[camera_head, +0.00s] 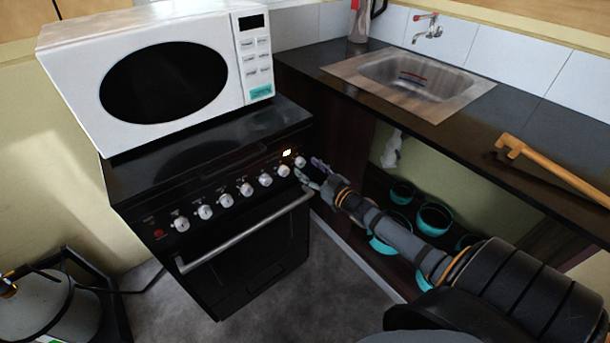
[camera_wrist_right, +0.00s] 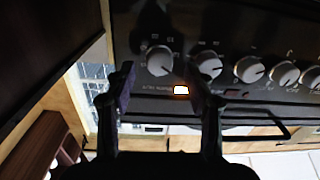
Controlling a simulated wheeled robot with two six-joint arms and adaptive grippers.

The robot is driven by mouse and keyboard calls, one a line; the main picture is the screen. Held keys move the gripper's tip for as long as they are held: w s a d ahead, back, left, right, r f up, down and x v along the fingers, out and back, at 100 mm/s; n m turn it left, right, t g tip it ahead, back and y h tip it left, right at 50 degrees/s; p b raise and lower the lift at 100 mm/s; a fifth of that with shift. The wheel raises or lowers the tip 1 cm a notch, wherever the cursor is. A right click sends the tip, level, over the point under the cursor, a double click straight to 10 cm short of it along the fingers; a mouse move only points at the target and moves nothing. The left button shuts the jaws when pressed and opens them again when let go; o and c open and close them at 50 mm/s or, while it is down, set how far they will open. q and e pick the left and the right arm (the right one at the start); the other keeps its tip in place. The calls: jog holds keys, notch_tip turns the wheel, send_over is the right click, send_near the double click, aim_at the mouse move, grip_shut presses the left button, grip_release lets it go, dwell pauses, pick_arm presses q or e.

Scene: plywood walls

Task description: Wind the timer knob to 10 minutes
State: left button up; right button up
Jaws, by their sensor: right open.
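The black cooker (camera_head: 235,245) has a slanted front panel with a row of several white round knobs. The rightmost knob (camera_head: 300,161) is near a small lit orange-white display (camera_head: 287,153); which knob is the timer cannot be read. My right gripper (camera_head: 309,167) is open just in front of that right end, with its fingers apart. In the right wrist view, a white knob (camera_wrist_right: 160,61) lies ahead between the fingertips (camera_wrist_right: 162,82), and no finger clearly touches it. The lit display (camera_wrist_right: 181,90) shows just below it. My left gripper is not in view.
A white microwave (camera_head: 75,55) stands on the cooker. A long oven handle (camera_head: 245,232) runs below the knobs. At right are a counter with a sink (camera_head: 410,82), a wooden stick-like object (camera_head: 550,165), and teal-trimmed pots (camera_head: 433,218) underneath. A gas cylinder (camera_head: 50,305) stands lower left.

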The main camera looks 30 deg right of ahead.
jog(key=shift+w+f, duration=0.15)
jog(key=shift+w, duration=0.25)
jog(key=shift+w+a, duration=0.1)
jog(key=shift+w, duration=0.45)
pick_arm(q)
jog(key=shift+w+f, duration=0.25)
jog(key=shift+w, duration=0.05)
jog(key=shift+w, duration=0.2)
pick_arm(e)
jog(key=shift+c, duration=0.4)
grip_shut()
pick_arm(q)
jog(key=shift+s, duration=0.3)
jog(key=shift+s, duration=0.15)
